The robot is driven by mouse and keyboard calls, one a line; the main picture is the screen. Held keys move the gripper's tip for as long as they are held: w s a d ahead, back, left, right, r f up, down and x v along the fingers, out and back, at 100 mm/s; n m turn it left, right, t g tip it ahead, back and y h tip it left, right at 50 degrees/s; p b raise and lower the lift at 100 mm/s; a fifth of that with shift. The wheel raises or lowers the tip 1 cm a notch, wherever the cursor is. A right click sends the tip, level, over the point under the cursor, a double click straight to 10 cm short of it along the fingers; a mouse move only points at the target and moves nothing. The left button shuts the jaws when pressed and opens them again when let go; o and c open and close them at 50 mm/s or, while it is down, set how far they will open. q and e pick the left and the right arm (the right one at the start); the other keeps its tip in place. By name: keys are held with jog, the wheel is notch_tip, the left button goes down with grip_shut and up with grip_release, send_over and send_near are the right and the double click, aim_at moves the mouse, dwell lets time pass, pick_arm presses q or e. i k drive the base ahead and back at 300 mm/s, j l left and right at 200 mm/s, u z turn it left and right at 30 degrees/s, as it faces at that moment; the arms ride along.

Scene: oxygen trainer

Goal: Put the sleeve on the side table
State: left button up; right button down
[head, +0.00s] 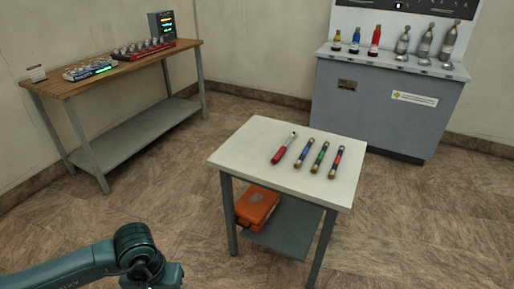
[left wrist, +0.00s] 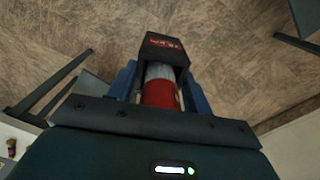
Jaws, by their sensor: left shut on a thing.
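My left gripper (left wrist: 160,86) is shut on a red and silver cylinder (left wrist: 162,93) with a black, boxy end bearing red marks. The blue fingers clasp it on both sides, and its lower part is hidden by the gripper body. I cannot tell for certain that this is the sleeve. In the head view my left arm comes in at the bottom left, but its fingers and load are out of sight. A small white-topped table (head: 240,152), possibly the side table, stands in the middle, apart from the arm. My right gripper is not in view.
A red tool (head: 281,152) and three banded cylinders (head: 319,157) lie on the white top; its near left part is bare. An orange case (head: 257,207) sits on its lower shelf. A wooden bench (head: 95,80) and a grey cabinet (head: 375,110) stand behind.

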aim_at(258, 140)
jog(key=i+j+u, duration=0.1)
jog(key=i+u, duration=0.25)
jog(key=u, duration=0.15)
jog(key=i+u, duration=0.45)
jog(key=i+j+u, duration=0.1)
jog(key=i+u, duration=0.6)
jog(key=u, duration=0.15)
jog(key=i+u, duration=0.35)
jog(key=i, duration=0.7)
jog(key=i+z, duration=0.15)
jog(key=z, duration=0.35)
jog(key=i+z, duration=0.1)
jog(key=z, duration=2.9)
